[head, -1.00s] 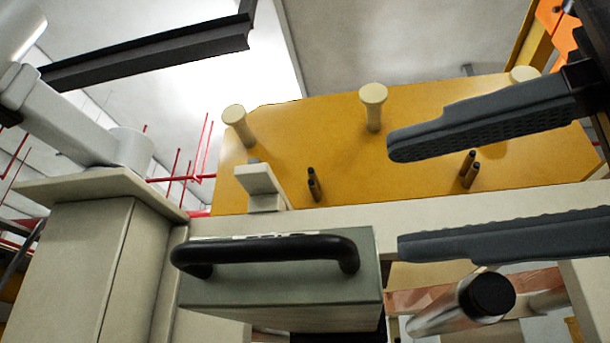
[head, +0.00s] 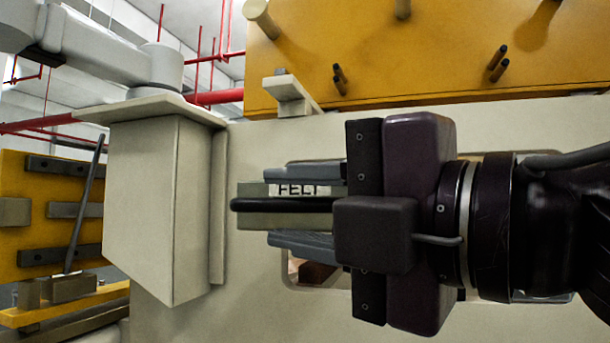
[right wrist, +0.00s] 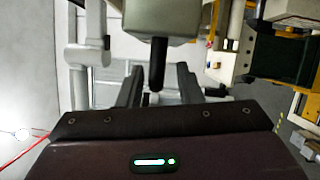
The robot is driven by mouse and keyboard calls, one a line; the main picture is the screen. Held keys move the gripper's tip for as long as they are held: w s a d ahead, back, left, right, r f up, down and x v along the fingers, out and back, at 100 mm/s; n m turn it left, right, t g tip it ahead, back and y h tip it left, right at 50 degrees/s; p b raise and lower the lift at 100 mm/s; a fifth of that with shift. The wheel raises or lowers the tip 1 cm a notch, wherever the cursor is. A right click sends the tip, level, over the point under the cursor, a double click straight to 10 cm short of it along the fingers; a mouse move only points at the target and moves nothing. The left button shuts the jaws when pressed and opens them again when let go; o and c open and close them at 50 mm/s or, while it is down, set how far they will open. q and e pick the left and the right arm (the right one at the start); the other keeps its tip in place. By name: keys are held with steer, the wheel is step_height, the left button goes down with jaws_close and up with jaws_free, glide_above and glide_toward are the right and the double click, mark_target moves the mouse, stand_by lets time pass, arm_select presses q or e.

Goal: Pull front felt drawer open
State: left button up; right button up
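The felt drawer (head: 262,221) has a pale grey-green front with a "FELT" label (head: 297,190) and a black bar handle (head: 262,204). My right gripper (head: 277,207) comes in from the right, its body covering the drawer's right part. Its two grey fingers lie above and below the handle, apart from each other. In the right wrist view, the handle (right wrist: 157,62) stands between the open fingers (right wrist: 158,84), with gaps on both sides, below the drawer (right wrist: 178,22). How far the drawer stands out is hard to tell. My left gripper is not in view.
A beige cabinet (head: 150,210) stands left of the drawer with a flat top. A yellow board (head: 450,50) with pegs rises behind. A pale panel opening lies behind my right gripper. A yellow rack (head: 30,230) with grey bars is at far left.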

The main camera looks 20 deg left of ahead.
steer(key=shift+w+a+r, duration=0.1)
steer(key=shift+a+r, duration=0.1)
steer(key=shift+a, duration=0.45)
steer(key=shift+w+f, duration=0.1)
steer(key=shift+w, duration=0.05)
steer(key=shift+a, duration=0.1)
jaws_close()
